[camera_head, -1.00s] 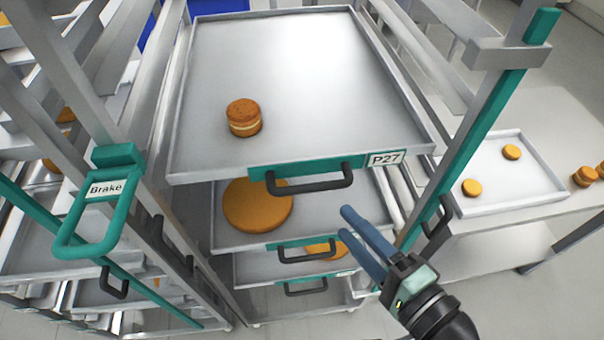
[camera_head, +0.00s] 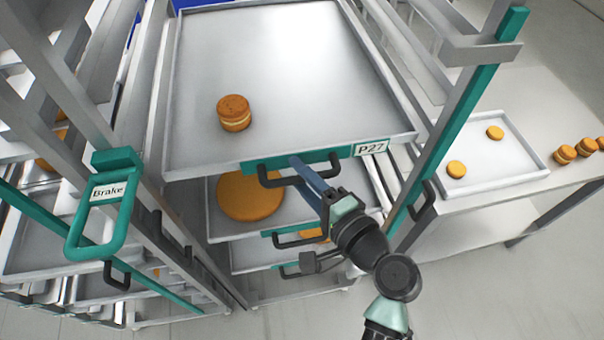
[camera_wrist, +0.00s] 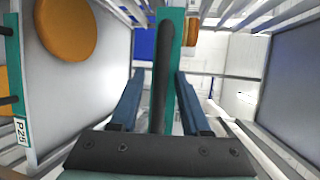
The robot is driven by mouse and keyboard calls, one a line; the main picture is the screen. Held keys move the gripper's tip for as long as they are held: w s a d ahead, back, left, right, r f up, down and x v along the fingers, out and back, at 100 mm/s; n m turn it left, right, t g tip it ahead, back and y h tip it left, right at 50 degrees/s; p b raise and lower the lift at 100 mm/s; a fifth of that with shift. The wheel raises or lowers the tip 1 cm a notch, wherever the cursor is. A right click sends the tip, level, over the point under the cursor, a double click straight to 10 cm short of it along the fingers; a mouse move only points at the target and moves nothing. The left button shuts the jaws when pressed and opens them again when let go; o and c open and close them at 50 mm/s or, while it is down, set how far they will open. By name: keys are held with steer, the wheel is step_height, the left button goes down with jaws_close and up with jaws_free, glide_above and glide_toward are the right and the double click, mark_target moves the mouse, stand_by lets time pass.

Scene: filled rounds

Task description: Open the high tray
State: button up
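The high tray (camera_head: 290,70) is the top one in the middle rack, labelled P27, with a filled round (camera_head: 234,112) on it. Its teal front strip carries a dark bar handle (camera_head: 272,180), which also shows upright in the wrist view (camera_wrist: 162,75).
Lower trays with handles sit below; one holds a large orange round (camera_head: 248,197). A brake handle (camera_head: 105,205) stands on the left rack post. A teal post (camera_head: 450,125) rises at right. A side table (camera_head: 575,178) holds a tray and rounds.

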jaws_close()
stand_by(1.2)
